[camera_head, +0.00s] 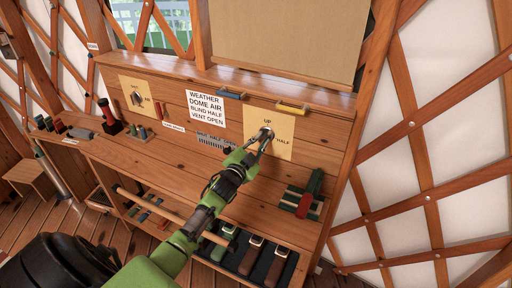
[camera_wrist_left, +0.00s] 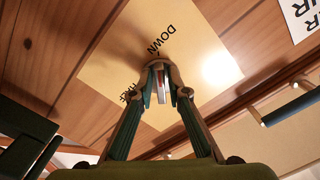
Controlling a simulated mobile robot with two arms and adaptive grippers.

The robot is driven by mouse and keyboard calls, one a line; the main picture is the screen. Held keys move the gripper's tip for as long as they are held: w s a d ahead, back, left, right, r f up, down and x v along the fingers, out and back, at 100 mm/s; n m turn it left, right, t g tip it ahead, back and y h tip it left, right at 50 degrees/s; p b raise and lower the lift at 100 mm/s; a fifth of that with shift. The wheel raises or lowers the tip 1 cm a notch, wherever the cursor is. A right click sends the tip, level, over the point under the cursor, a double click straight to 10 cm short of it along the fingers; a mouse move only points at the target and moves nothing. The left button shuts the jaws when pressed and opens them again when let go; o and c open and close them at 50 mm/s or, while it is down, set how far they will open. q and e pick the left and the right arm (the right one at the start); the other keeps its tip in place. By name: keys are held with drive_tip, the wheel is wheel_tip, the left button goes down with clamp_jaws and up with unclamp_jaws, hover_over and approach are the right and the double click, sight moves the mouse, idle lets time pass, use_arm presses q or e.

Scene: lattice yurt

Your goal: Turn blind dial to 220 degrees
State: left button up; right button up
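The blind dial (camera_head: 266,132) sits on a yellow plate (camera_head: 285,148) on the sloped wooden panel. In the head view the plate shows "UP" above the dial and "HALF" to its right. My left gripper (camera_head: 264,137) reaches it from the lower left and covers part of it. In the left wrist view the fingers (camera_wrist_left: 160,78) close in on both sides of the dial's silver grip (camera_wrist_left: 161,88), which has a reddish stripe. "DOWN" shows on the plate (camera_wrist_left: 215,50) there. The dial's exact angle is hard to read. My right gripper is not in view.
A second dial (camera_head: 137,98) on a yellow plate is at the left. A white sign (camera_head: 206,107) reads "WEATHER DOME AIR BLIND HALF VENT OPEN". Blue (camera_head: 230,95) and yellow (camera_head: 292,107) handles sit above. A green-and-red fixture (camera_head: 305,200) stands at the lower right.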

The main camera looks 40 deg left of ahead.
use_arm(q)
drive_tip(key=s+d, duration=0.2)
drive_tip(key=s, duration=0.9)
drive_tip(key=shift+s, duration=0.35)
